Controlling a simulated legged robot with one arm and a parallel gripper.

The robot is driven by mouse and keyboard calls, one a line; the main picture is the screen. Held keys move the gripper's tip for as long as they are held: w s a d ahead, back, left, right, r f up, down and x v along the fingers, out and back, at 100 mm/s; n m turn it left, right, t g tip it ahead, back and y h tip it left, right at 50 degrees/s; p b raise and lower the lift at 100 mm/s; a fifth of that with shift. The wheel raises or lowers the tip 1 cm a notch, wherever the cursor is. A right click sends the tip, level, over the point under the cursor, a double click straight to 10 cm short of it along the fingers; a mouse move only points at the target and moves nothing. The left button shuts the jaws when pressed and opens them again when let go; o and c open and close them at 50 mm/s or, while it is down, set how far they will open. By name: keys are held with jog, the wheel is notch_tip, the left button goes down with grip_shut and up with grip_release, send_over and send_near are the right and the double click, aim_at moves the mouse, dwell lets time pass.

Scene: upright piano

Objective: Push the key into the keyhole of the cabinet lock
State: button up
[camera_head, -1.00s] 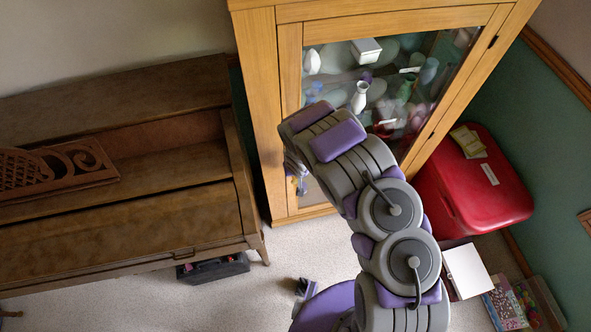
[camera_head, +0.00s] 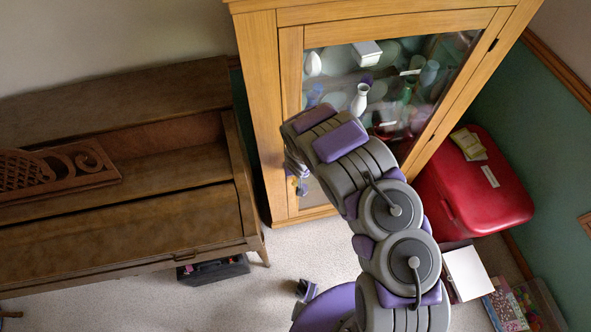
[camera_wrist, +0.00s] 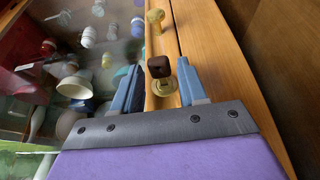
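The wooden cabinet (camera_head: 262,120) with a glass door stands in front of me. In the wrist view, a round brass lock plate (camera_wrist: 164,87) sits on its door frame. The key's dark brown head (camera_wrist: 159,66) stands out in front of this plate. How deep the key sits in the keyhole cannot be seen. My gripper (camera_wrist: 156,72) is open, with one blue-grey finger on each side of the key head and a small gap on both sides. In the head view, my arm hides the lock and key, and only a little of my gripper (camera_head: 301,186) shows.
A brass knob (camera_wrist: 156,17) is on the door frame beyond the lock. Glassware and a white vase (camera_head: 360,99) stand behind the glass. A brown piano (camera_head: 120,225) is at left, close to the cabinet. A red case (camera_head: 490,205) stands at right.

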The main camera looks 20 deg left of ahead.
jog(key=shift+o, duration=1.2)
jog(key=shift+r, duration=0.1)
jog(key=p+v, duration=0.3)
jog(key=v, duration=1.4)
jog(key=shift+p, duration=0.4)
jog(key=shift+d, duration=0.15)
